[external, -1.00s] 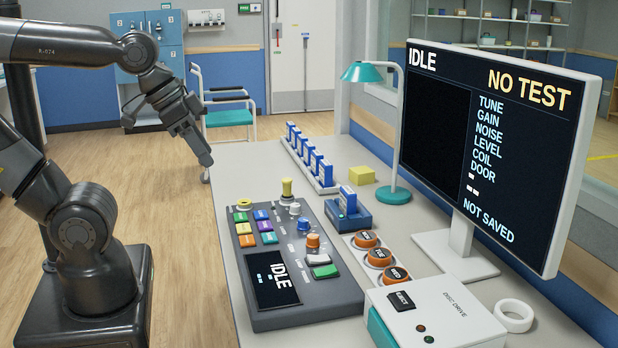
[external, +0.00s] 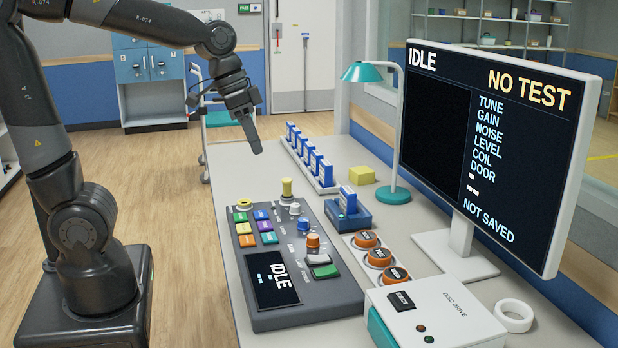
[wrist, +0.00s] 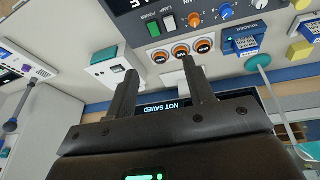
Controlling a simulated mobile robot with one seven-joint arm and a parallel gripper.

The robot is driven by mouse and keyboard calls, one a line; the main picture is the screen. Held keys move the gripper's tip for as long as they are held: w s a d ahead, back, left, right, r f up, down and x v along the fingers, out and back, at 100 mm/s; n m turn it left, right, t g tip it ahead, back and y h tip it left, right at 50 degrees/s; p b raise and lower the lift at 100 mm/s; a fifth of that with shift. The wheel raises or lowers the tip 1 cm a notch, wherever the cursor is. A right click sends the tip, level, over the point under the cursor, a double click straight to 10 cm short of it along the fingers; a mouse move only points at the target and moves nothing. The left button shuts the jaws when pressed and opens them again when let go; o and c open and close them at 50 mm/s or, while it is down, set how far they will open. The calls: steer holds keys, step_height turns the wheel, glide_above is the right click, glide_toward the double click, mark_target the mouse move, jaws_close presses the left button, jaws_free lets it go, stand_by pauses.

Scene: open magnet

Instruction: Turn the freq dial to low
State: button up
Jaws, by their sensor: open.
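The grey control console (external: 330,294) lies on the desk with a row of dials. In the wrist view the orange dial (wrist: 194,19) and blue dial (wrist: 225,12) show near the top. Their labels are too small to read surely, so I cannot tell which is the freq dial. My gripper (external: 257,149) is open and empty, in the air behind the console; its two fingers (wrist: 158,69) are apart in the wrist view.
Three orange round buttons (external: 379,257) and a disc drive (external: 436,309) stand right of the console. A monitor (external: 500,150) reads IDLE and NO TEST. A teal lamp (external: 393,194), a yellow block (external: 361,175) and a rack of blue cartridges (external: 309,161) stand further back.

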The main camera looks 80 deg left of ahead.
steer(key=w+a+f+g, duration=0.1)
steer(key=w+a+f, duration=0.5)
steer(key=w+a, duration=0.35)
steer(key=m+g+y, duration=0.2)
steer(key=m, duration=0.1)
glide_above(295, 205)
step_height(295, 205, down, 11)
step_height(295, 205, down, 10)
steer(key=shift+f, duration=0.15)
steer(key=shift+c, duration=0.3)
steer(key=c, duration=0.9)
